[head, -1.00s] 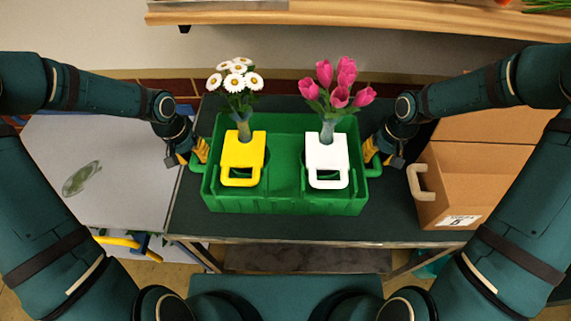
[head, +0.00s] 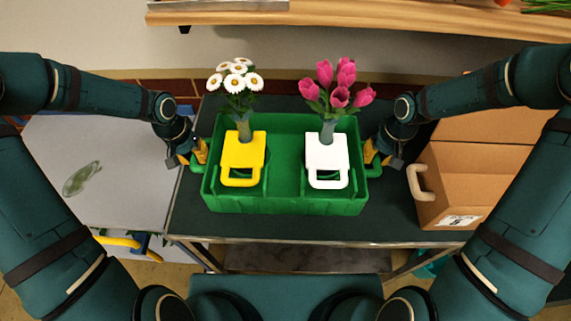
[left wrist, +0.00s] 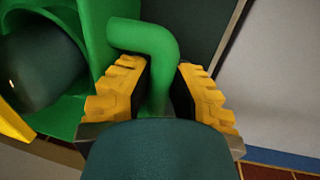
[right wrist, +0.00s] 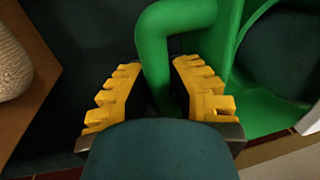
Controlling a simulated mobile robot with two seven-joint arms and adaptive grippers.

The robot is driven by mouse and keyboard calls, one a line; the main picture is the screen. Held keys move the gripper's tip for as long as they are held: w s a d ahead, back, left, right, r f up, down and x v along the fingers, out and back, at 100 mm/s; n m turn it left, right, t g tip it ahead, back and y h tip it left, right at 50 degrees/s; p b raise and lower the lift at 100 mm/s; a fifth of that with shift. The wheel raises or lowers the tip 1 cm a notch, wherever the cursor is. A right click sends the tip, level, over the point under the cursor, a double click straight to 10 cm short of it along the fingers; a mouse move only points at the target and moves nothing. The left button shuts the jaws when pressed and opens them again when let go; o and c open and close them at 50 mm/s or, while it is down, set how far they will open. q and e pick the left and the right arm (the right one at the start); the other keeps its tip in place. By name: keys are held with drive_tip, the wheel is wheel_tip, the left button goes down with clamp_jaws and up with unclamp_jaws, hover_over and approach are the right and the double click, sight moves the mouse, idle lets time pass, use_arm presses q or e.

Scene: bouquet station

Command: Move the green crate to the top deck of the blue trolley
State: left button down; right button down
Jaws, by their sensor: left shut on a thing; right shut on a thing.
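The green crate (head: 285,203) is on the dark table in the head view; I cannot tell whether it is slightly raised. It holds a yellow carrier (head: 243,152) with white daisies (head: 237,82) and a white carrier (head: 326,154) with pink tulips (head: 338,88). My left gripper (head: 199,153) is shut on the crate's left handle, a green bar between its yellow fingers in the left wrist view (left wrist: 157,90). My right gripper (head: 375,153) is shut on the right handle, likewise in the right wrist view (right wrist: 155,85). The trolley's pale grey top deck (head: 120,165) lies left of the table.
A cardboard box (head: 470,185) with a pale handle stands close to the right of the crate. A wooden shelf (head: 370,14) runs along the back wall. The trolley deck is clear except for a flat greenish oval mark (head: 82,180). The dark table (head: 390,220) has bare room in front.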

sight(195, 161)
use_arm(q)
drive_tip(key=shift+r, duration=0.2)
use_arm(e)
drive_tip(key=shift+r, duration=0.2)
